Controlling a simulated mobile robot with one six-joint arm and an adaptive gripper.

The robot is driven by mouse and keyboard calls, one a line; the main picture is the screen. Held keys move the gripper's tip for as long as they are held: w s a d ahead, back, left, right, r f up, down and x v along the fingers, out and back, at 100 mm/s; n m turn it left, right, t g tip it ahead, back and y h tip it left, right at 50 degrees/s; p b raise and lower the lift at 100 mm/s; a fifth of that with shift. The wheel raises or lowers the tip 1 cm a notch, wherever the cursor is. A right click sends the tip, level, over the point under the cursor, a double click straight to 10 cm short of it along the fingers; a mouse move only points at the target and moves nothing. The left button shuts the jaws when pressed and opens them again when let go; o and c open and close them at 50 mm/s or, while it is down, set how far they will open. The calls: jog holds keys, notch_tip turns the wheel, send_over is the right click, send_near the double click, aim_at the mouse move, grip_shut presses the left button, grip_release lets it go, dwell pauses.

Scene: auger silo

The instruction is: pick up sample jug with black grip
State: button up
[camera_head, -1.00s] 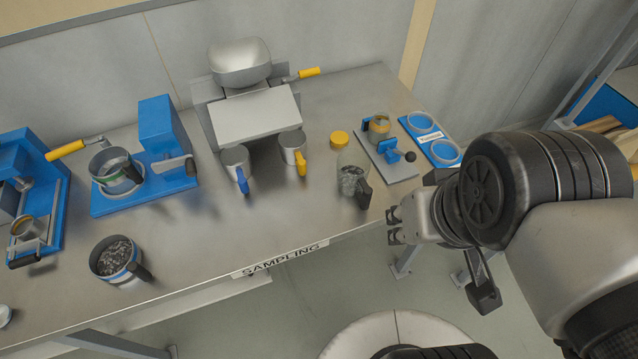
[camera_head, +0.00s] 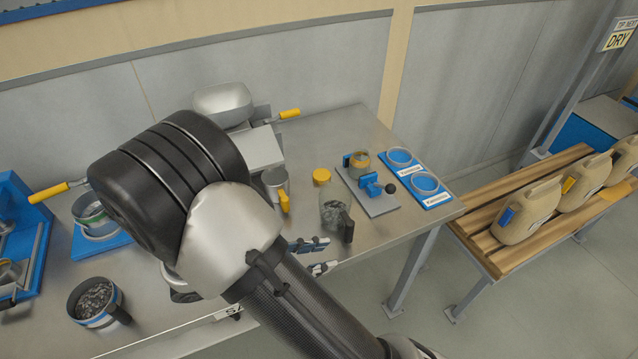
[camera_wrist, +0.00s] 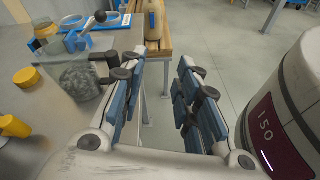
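A clear glass jug (camera_head: 333,207) with an upright black grip (camera_head: 348,229) stands near the bench's front edge, with grey contents. It also shows in the wrist view (camera_wrist: 78,82), left of the fingers. A metal jug (camera_head: 88,304) with a black grip (camera_head: 119,315) and dark grains stands at the front left; I cannot tell which one the task names. My gripper (camera_head: 318,256) is just in front of the glass jug, apart from it. In the wrist view my gripper (camera_wrist: 158,80) is open, with nothing between its fingers.
A yellow-gripped jug (camera_head: 275,182) and yellow lid (camera_head: 322,176) stand close to the glass jug. A grey plate (camera_head: 376,200) with a blue clamp and a blue tray (camera_head: 433,194) lie to the right. A bench (camera_head: 482,242) holds beige canisters. Floor between is clear.

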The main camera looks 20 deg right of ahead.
jog(key=w+a+f+n+t+h, duration=0.3)
jog(key=f+n+t, duration=0.35)
jog(key=f, duration=0.25)
jog(key=b, duration=0.2)
send_near(346, 234)
jog(key=shift+n, duration=0.25)
jog(key=x, duration=0.6)
jog(key=shift+s+d+r, duration=0.1)
jog(key=shift+d+r, duration=0.05)
jog(key=shift+r, duration=0.2)
jog(key=x, duration=0.1)
jog(key=b+x, duration=0.1)
jog(key=x, duration=0.1)
jog(key=f+b+x, duration=0.1)
jog(key=x, duration=0.1)
jog(key=shift+d, duration=0.1)
jog(key=shift+r, duration=0.1)
jog(key=shift+c, duration=0.2)
grip_shut()
